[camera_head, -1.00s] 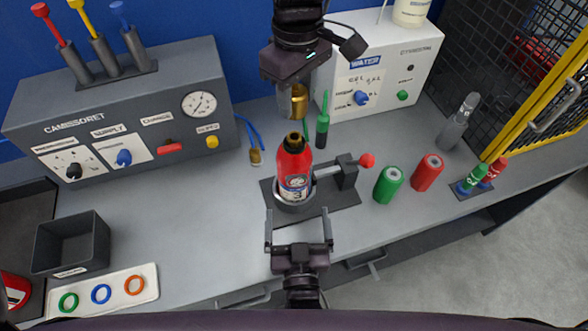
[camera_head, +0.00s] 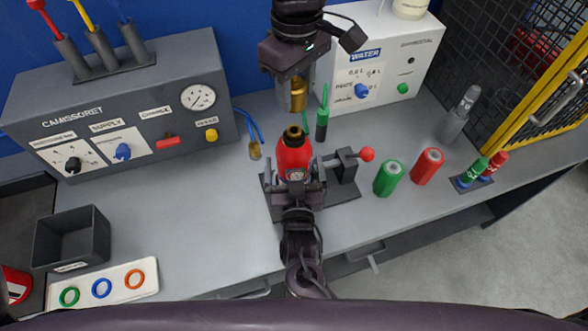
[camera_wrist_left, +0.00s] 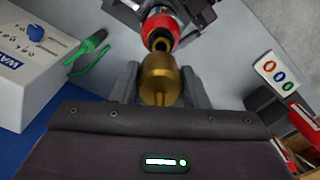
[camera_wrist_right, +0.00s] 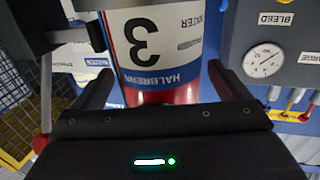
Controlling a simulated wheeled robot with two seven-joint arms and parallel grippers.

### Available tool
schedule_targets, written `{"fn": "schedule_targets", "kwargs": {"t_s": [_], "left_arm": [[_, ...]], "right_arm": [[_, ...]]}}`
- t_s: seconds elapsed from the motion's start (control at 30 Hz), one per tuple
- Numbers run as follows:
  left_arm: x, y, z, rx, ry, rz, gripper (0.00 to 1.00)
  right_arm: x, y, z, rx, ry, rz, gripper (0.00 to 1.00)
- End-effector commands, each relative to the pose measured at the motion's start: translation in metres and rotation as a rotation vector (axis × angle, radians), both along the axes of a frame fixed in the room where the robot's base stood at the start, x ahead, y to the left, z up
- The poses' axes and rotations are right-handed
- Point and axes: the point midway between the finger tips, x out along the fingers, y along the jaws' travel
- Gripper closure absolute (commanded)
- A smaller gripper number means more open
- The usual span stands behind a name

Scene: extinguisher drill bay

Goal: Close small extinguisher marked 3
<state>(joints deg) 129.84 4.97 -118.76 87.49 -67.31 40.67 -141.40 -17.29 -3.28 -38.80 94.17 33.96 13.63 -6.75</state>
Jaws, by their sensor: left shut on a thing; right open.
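The small red extinguisher (camera_head: 294,155) stands upright in a clamp stand (camera_head: 340,193) on the bench, its brass neck open at the top. Its label with a 3 (camera_wrist_right: 147,38) shows in the right wrist view. My left gripper (camera_head: 297,95) is shut on a brass valve head (camera_wrist_left: 160,79), held above and apart from the extinguisher's neck (camera_wrist_left: 160,40). My right gripper (camera_head: 297,180) is open at the near side of the extinguisher, with a finger on each side of its lower body. Whether the fingers touch it cannot be told.
A red-knobbed clamp handle (camera_head: 366,154) stands right of the extinguisher. Green (camera_head: 389,178) and red (camera_head: 428,166) cylinders stand further right. A grey gauge panel (camera_head: 120,110) is left, a white water box (camera_head: 380,65) behind.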

Motion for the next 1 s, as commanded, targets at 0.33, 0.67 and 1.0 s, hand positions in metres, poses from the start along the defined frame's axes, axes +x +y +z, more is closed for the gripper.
{"fn": "schedule_targets", "kwargs": {"t_s": [0.33,0.67,1.0], "left_arm": [[0.0001,-0.0002,0.0005,-0.001,-0.001,0.0,0.88],[0.0001,-0.0001,0.0004,-0.001,-0.001,0.0,0.88],[-0.0004,0.0001,-0.007,0.001,0.002,-0.001,0.88]], "right_arm": [[0.0041,0.0001,-0.0003,0.0,0.001,0.0,0.04],[0.0039,0.0001,-0.0003,0.0,0.001,0.0,0.44],[0.0038,0.0001,-0.0003,0.0,0.001,0.0,0.71]]}}
